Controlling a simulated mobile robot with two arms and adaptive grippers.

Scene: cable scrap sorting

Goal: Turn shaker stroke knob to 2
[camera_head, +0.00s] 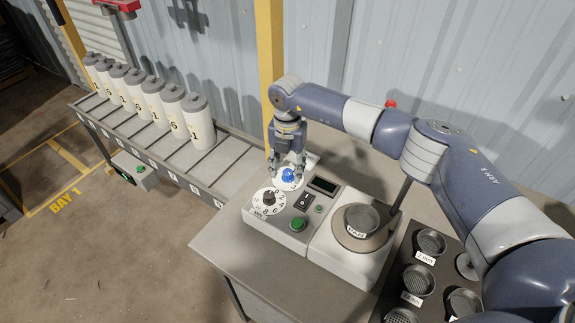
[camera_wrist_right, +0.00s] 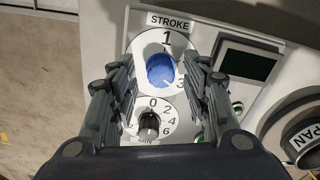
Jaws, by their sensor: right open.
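The blue stroke knob (camera_wrist_right: 160,71) sits on a white dial under the label STROKE (camera_wrist_right: 172,20) in the right wrist view. The numbers 1 and 3 show on its dial; I cannot tell which number the knob points to. The knob also shows in the head view (camera_head: 288,175) on the shaker's control box (camera_head: 262,222). My right gripper (camera_head: 286,166) is open above the knob. In the right wrist view its fingers (camera_wrist_right: 158,85) stand on either side of the knob, with gaps visible. My left gripper is not in view.
A black knob (camera_head: 268,198) on a numbered dial sits close to the blue knob. A dark display (camera_head: 323,185), a black switch (camera_head: 305,201) and a green button (camera_head: 298,223) are beside them. A pan (camera_head: 361,219) stands on the right, and several white canisters (camera_head: 199,120) stand on a rack.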

